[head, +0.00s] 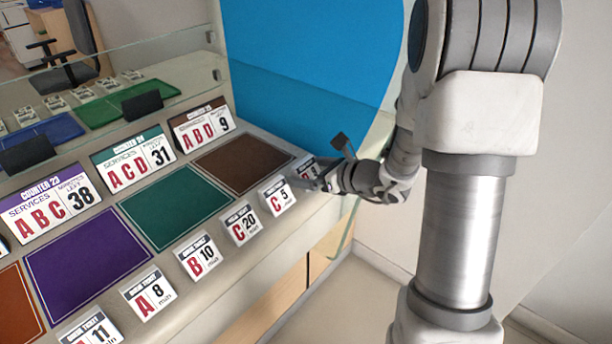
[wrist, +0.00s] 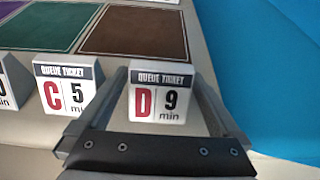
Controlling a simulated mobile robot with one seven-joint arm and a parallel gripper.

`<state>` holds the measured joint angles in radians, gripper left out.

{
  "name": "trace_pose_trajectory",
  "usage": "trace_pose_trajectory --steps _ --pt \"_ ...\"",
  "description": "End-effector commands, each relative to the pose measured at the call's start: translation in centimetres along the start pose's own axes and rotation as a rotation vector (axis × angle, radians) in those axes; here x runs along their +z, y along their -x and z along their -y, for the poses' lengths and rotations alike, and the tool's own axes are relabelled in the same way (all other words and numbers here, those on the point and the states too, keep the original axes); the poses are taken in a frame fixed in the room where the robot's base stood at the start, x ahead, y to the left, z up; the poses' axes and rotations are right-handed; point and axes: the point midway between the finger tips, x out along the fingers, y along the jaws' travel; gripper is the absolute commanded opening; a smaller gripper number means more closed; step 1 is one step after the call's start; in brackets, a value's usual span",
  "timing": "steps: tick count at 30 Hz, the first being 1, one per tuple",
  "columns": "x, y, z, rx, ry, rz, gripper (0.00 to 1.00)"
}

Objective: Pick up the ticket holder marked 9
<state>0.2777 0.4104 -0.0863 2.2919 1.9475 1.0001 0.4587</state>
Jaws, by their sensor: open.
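The ticket holder marked 9 (wrist: 161,95) is a small white block reading "QUEUE TICKET D 9 min". In the wrist view it stands upright between the two fingers of my gripper (wrist: 166,100). My gripper is open, with a finger on each side of the holder; I cannot tell whether either finger touches it. In the head view my gripper (head: 318,178) is at the right end of the row of holders and partly covers the holder marked 9 (head: 308,169).
The holder marked C 5 (wrist: 66,88) stands just left of my gripper. Holders C 20 (head: 241,223), B 10 (head: 200,257) and A 8 (head: 147,292) continue the row along the counter's front edge. A brown mat (head: 243,163) lies behind. A blue panel (head: 300,50) rises at the right.

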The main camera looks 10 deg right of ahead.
Motion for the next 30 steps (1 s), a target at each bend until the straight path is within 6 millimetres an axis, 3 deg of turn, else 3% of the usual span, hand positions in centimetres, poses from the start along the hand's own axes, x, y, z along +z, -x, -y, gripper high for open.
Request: trace_pose_trajectory --steps 4,16,24,30 --pt "0.1 0.1 0.0 0.0 0.0 0.0 0.96" --pt "0.1 0.1 0.0 0.0 0.0 0.001 0.24" --pt "0.5 0.3 0.0 -0.001 0.001 0.002 0.23" --pt "3.7 1.6 0.0 -0.001 0.003 0.005 0.23"
